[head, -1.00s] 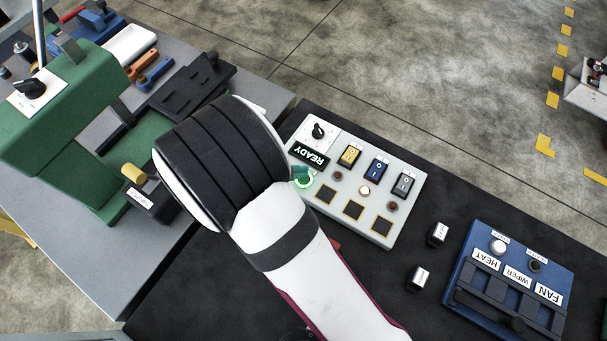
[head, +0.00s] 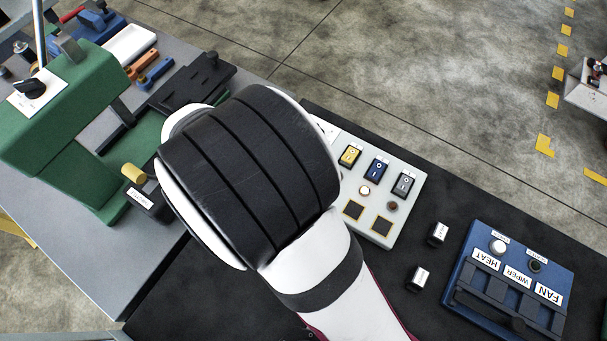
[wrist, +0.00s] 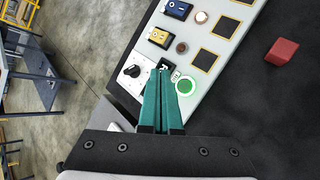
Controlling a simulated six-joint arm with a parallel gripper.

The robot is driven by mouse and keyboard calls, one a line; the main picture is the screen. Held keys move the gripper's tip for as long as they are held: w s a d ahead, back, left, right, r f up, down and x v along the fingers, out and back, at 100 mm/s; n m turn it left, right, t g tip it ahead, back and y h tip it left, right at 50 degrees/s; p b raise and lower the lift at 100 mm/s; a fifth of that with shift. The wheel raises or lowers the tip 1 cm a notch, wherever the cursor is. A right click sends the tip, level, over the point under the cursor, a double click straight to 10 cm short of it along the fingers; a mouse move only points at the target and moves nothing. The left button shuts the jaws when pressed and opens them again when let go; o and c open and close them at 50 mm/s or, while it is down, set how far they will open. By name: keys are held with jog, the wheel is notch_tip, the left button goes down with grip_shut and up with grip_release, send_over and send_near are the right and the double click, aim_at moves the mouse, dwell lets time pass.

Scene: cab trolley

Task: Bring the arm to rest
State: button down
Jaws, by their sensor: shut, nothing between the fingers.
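My gripper (wrist: 162,98) shows in the wrist view as two teal fingers pressed together with nothing between them. I cannot tell whether the tips touch the panel. In the head view my arm hides the gripper and the left part of the switch panel (head: 382,229). Its yellow, blue and grey rocker switches show there.
A blue panel (head: 512,280) labelled HEAT, WIPER, FAN lies at right on the dark top. Two small loose blocks (head: 437,233) lie between the panels. A red block (wrist: 282,51) lies beside the white panel. A green machine (head: 60,120) stands at left.

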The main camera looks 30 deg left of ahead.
jog(key=d+r+m+g+h, duration=0.1)
jog(key=d+r+m+g, duration=0.3)
jog(key=d+m, duration=0.5)
jog(key=d+r+m+g, duration=0.3)
jog(key=d+r+m, duration=0.15)
jog(key=d, duration=0.75)
jog(key=s+d+r+m+y, duration=0.1)
jog(key=s+d+m+y, duration=0.1)
jog(key=s+m, duration=0.4)
jog(key=s+d+r+m+g+y, duration=0.1)
jog(key=s+m+y, duration=0.3)
jog(key=m, duration=0.4)
jog(key=shift+s+d+g+y, duration=0.3)
jog(key=shift+s+d, duration=0.55)
jog(key=shift+d, duration=0.05)
jog(key=c, duration=1.6)
grip_release()
